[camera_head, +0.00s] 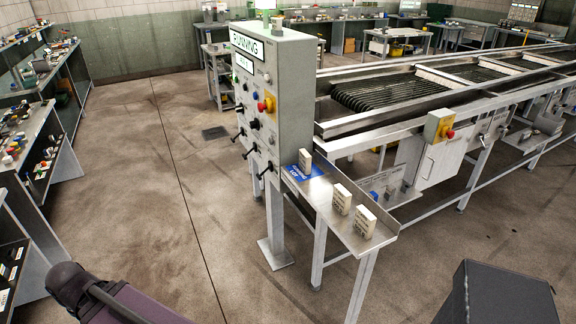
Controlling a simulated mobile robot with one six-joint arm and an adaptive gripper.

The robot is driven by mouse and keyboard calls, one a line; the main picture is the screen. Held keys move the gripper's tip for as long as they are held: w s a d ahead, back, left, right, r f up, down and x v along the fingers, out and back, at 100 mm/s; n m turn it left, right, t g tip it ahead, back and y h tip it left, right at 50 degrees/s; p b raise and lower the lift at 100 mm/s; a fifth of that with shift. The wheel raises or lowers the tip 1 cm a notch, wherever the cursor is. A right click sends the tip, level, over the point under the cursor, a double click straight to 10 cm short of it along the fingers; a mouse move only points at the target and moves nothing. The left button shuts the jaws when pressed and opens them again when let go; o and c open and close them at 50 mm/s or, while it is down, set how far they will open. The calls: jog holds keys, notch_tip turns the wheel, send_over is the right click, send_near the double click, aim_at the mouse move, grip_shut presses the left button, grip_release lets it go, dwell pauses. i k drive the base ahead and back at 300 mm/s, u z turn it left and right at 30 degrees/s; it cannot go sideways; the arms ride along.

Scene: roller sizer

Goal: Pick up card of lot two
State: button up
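Three small off-white cards stand upright on a narrow metal shelf (322,205) beside the control panel. One card (305,162) is at the far end, by a blue label (293,173). A second card (341,198) and a third card (364,222) stand close together toward the near end. They bear dark print too small to read, so I cannot tell which is lot two. My gripper is not in view.
The long roller sizer (400,110) runs behind to the right. Cluttered benches (50,135) line the left. The floor (150,190) between is clear.

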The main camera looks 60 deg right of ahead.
aim_at(305, 158)
jog(key=u, duration=0.1)
jog(key=i, duration=1.2)
jog(key=z, duration=0.6)
jog(key=k, duration=0.15)
jog(key=z, duration=1.6)
